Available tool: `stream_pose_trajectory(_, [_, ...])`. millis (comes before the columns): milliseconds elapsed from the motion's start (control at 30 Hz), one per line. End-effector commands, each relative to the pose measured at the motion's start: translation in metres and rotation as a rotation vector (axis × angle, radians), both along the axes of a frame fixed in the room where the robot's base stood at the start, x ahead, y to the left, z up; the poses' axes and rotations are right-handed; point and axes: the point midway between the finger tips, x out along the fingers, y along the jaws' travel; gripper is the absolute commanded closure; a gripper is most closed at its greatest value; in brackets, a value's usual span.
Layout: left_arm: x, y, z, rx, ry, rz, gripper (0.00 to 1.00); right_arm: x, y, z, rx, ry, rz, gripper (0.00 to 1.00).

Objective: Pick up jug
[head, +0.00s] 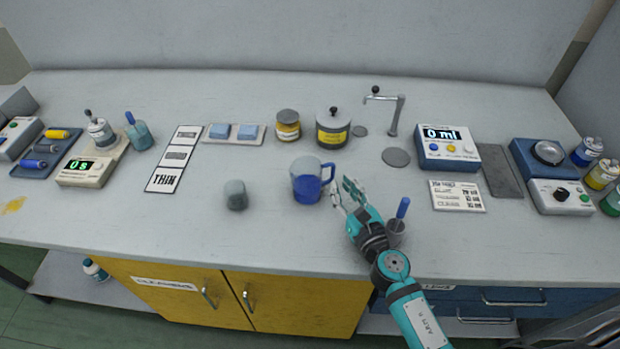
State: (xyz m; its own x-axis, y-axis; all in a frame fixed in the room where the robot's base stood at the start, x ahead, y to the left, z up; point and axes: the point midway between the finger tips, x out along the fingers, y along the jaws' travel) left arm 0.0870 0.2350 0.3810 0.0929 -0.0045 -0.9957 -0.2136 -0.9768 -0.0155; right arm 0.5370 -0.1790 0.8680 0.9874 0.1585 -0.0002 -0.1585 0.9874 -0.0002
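The jug (306,181) is a clear measuring jug with blue liquid in it. It stands upright on the grey bench near the middle, with its handle on the right side. My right gripper (343,190) is just right of the jug, by the handle, with its fingers spread apart. I cannot tell whether a finger touches the handle. The gripper holds nothing that I can see. My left gripper is not in the head view.
A small grey cup (235,195) stands left of the jug. A grey pot with a blue-handled tool (397,229) stands close to my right wrist. Behind are a yellow-labelled jar (288,126), a lidded pot (333,128) and a tap (394,115).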

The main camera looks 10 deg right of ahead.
Motion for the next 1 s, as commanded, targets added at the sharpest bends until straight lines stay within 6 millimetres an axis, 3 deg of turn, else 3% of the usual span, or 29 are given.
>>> stream_pose_trajectory(133, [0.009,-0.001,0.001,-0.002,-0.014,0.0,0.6,0.015,0.002,-0.001,0.003,-0.001,-0.001,0.83])
stream_pose_trajectory(400, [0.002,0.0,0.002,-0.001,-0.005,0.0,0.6,0.049,0.006,-0.005,0.001,0.0,0.0,0.83])
stream_pose_trajectory(667, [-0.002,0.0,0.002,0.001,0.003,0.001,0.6,0.052,0.007,-0.005,0.0,0.0,0.0,0.83])
stream_pose_trajectory(800, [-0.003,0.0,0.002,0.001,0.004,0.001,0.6,0.052,0.007,-0.005,0.0,0.0,0.0,1.0])
stream_pose_trajectory(1000, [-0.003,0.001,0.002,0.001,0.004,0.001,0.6,0.051,0.007,-0.005,-0.001,0.001,0.0,1.0])
